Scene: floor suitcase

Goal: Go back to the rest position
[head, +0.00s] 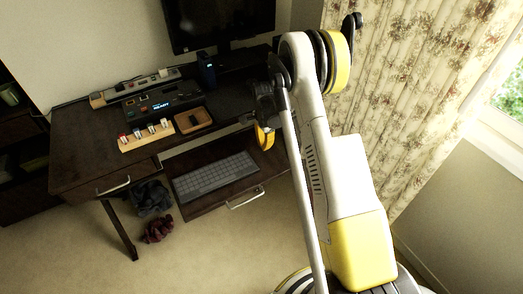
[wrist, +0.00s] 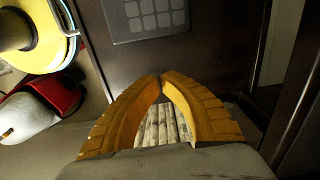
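My gripper (head: 264,136) hangs in front of the right part of the dark desk (head: 75,150), beside the pulled-out keyboard tray. In the wrist view its two yellow fingers (wrist: 160,78) come together at the tips, and I see nothing held between them. My arm is raised and folded, with its upper joint in front of the curtain.
A keyboard (head: 215,176) lies on the tray; part of it also shows in the wrist view (wrist: 148,14). A wooden rack (head: 146,136), a wooden tray (head: 194,121), a power strip (head: 134,87) and a monitor (head: 215,22) stand on the desk. Dark cloth (head: 152,198) and maroon cloth (head: 158,229) lie low beside the desk.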

